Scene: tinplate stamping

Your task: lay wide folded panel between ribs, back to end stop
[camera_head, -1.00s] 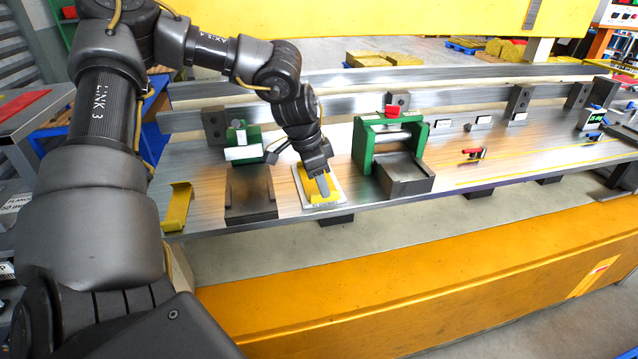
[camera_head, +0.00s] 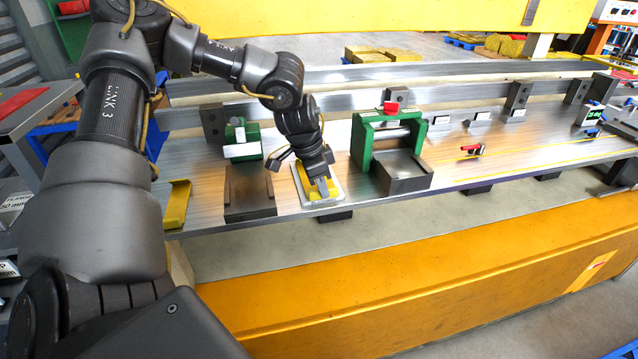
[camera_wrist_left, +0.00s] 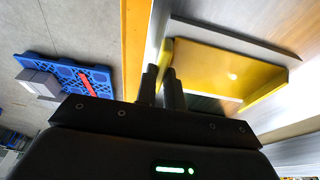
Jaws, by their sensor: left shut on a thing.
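A yellow folded panel (camera_head: 311,190) lies on a pale plate (camera_head: 333,200) at the bench's front edge. It fills the upper right of the left wrist view (camera_wrist_left: 215,70), with raised folded edges. My left gripper (camera_head: 324,189) points down at the panel and is shut on its near edge; the fingertips (camera_wrist_left: 160,88) show close together in the left wrist view. A dark block (camera_head: 249,195) with raised ribs at its sides stands left of the panel, with a green and white piece (camera_head: 242,143) behind it. My right gripper is not in view.
A narrower yellow folded piece (camera_head: 177,205) lies left of the dark block. A green frame with a roller (camera_head: 392,133) and a dark tray (camera_head: 403,180) stand right of the gripper. A red-handled clamp (camera_head: 470,149) sits farther right. The bench between is mostly clear.

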